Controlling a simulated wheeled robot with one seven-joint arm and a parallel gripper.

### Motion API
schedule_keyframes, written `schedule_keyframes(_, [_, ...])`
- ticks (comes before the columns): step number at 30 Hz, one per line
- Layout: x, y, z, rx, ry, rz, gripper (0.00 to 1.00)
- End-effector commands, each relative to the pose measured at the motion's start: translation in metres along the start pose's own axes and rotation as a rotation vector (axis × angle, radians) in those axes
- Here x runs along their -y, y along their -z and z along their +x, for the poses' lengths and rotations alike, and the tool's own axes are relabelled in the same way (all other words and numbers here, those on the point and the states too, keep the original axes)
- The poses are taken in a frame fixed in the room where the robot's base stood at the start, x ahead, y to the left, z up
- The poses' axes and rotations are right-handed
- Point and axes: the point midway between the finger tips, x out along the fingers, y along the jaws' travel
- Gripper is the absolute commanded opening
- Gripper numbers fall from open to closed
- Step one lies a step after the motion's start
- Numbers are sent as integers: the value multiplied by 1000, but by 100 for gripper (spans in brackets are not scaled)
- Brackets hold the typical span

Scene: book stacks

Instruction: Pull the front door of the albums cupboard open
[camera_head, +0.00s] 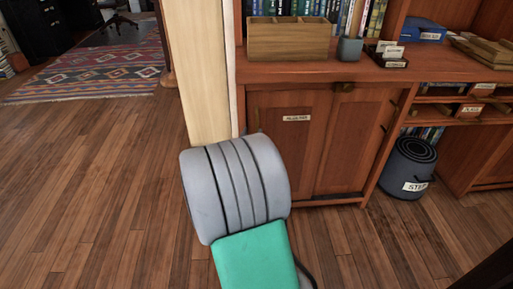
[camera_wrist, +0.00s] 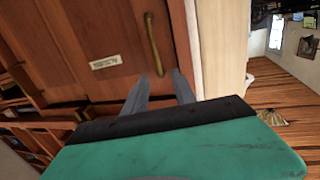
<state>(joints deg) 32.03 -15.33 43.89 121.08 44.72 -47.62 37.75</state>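The labelled cupboard door (camera_head: 285,150) is the left of two reddish-brown wooden doors under the counter and looks shut. Its small white label (camera_head: 296,118) is too blurred to read surely; the label also shows in the wrist view (camera_wrist: 105,62). A long brass handle (camera_wrist: 152,42) runs along this door in the wrist view. My gripper (camera_wrist: 160,73) is open, its two grey fingers apart, with the handle's near end between or just beyond the tips; I cannot tell whether they touch. In the head view my grey and teal wrist hides the fingers and handle.
A pale post (camera_head: 197,70) stands just left of the cupboard. A blue-grey bin (camera_head: 408,168) stands right of the doors. A wooden box (camera_head: 289,40) and a small cup (camera_head: 349,49) sit on the counter. The wood floor (camera_head: 90,190) at left is clear.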

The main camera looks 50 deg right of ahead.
Motion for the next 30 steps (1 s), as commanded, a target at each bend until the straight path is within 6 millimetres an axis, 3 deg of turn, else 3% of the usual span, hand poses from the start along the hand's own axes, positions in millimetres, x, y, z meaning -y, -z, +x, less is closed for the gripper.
schedule_keyframes(1, [-4,-10,2,-22,1,-2,32])
schedule_keyframes(5, [-6,-5,10,-42,4,-5,32])
schedule_keyframes(16, [-5,-2,73,-40,5,-5,32])
schedule_keyframes(26, [-4,0,80,-40,8,-6,31])
schedule_keyframes(30, [-4,-1,80,-40,8,-6,20])
